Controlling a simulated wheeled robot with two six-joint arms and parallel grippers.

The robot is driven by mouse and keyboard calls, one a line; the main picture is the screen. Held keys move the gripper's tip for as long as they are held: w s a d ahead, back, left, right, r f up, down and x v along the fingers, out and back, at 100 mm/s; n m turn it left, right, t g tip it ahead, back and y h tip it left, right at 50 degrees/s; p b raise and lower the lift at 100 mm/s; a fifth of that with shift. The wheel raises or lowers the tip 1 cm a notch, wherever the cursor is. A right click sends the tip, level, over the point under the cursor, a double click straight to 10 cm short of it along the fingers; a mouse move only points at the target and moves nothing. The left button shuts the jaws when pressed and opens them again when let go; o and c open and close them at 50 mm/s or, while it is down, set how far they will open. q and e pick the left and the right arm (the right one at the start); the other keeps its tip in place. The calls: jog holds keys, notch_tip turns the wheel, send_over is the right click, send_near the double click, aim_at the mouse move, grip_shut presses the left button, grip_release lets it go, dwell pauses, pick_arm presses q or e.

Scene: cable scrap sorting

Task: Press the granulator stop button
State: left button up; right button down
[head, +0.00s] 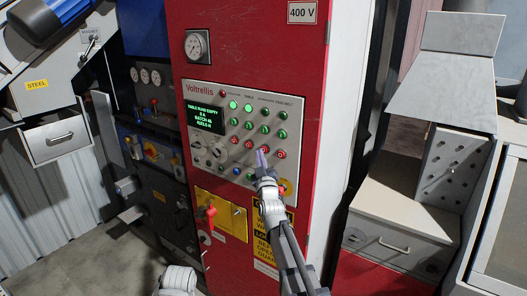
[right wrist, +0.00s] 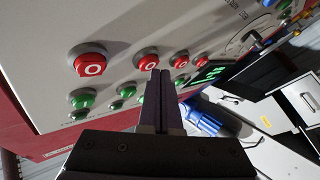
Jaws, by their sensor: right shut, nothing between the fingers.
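The control panel (head: 216,165) is a grey plate on a red cabinet, with a row of red stop buttons below rows of green ones. Labels above the columns are too small to read surely, so I cannot tell which stop is the granulator's. My right gripper (head: 262,157) is shut and empty, its tips at the red button third from the left, partly covering it. In the right wrist view the gripper tips (right wrist: 160,76) are beside that red button (right wrist: 147,60); contact cannot be told. The rightmost red button (head: 280,154) also shows large there (right wrist: 90,62). My left gripper is out of view.
A lit display (head: 205,114) sits left of the buttons. Below are a red rotary switch (head: 207,212) on a yellow plate and a yellow warning sign (head: 266,240). A grey bench with a drawer (head: 388,246) stands at right; an open drawer (head: 60,138) juts out at left.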

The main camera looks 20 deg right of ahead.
jog(key=shift+s+a, duration=0.3)
jog(key=shift+a, duration=0.05)
jog(key=s+a, duration=0.1)
jog(key=a, duration=0.1)
jog(key=s+a, duration=0.2)
dwell(0.5)
dwell(0.6)
jog(key=s+a+f+n+g+y+b, duration=0.1)
jog(key=s+a+f+g+y, duration=0.1)
jog(key=s+a+f+g, duration=0.35)
jog(key=s+a+f+n+g+y+b, duration=0.1)
jog(key=s+a+f+g+y, duration=0.1)
jog(key=a+f, duration=0.6)
jog(key=s+a+f+g+y+b, duration=0.2)
jog(key=s+a+f+g, duration=0.15)
jog(key=f, duration=0.65)
jog(key=s+f+g+h, duration=0.1)
jog(key=s+f+g, duration=0.2)
jog(key=s, duration=0.4)
jog(key=s+d+f+m+g+h+b, duration=0.1)
jog(key=s+f+g, duration=0.3)
jog(key=s, duration=0.4)
jog(key=s+f+g+h+b, duration=0.1)
jog(key=s+f+g+h, duration=0.1)
jog(key=s, duration=0.6)
jog(key=shift+s+d+f+m+g, duration=0.15)
jog(key=shift+f+m+g, duration=0.25)
jog(key=shift+f+g, duration=0.5)
